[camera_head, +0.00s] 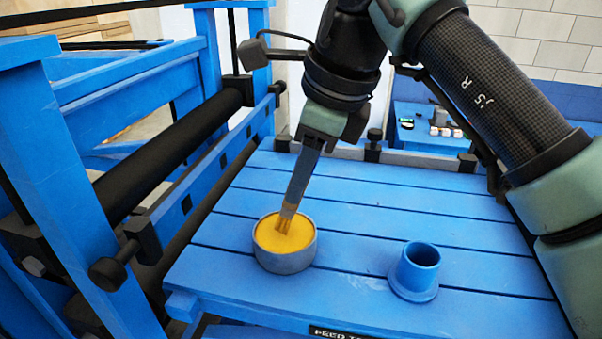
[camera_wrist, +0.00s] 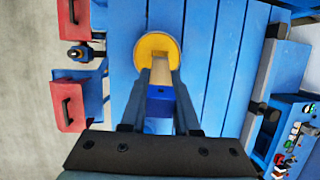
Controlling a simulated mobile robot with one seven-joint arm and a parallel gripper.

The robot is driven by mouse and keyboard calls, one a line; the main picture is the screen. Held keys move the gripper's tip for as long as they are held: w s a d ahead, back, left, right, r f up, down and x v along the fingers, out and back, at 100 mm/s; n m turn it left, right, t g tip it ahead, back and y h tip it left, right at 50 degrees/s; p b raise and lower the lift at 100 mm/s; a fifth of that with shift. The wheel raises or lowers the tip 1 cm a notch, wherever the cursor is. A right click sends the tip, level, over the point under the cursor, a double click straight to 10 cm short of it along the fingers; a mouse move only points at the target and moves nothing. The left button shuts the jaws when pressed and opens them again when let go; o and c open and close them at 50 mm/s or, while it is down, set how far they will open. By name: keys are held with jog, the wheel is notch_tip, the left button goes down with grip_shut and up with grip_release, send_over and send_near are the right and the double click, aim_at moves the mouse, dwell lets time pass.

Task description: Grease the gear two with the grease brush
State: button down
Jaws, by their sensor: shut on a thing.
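My gripper (camera_head: 318,138) points down and is shut on the grease brush (camera_head: 301,180). The brush tilts slightly, its tan bristles lower left of its handle. The bristle tips are in the yellow grease of a round grey tub (camera_head: 285,264), which stands on the blue slatted table. In the wrist view, the brush (camera_wrist: 161,74) reaches from between my gripper's fingers (camera_wrist: 160,100) to the grease tub (camera_wrist: 143,42) and covers part of it. I cannot make out gear two in either view.
An empty blue flanged cup (camera_head: 415,272) stands right of the tub on the table (camera_head: 350,205). A blue frame with a black roller (camera_head: 170,150) runs along the left. Another blue table (camera_head: 420,138) with small items is behind. Red drawers (camera_wrist: 69,108) show in the wrist view.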

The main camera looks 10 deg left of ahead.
jog(key=shift+r+p, duration=2.25)
jog(key=shift+r, duration=0.9)
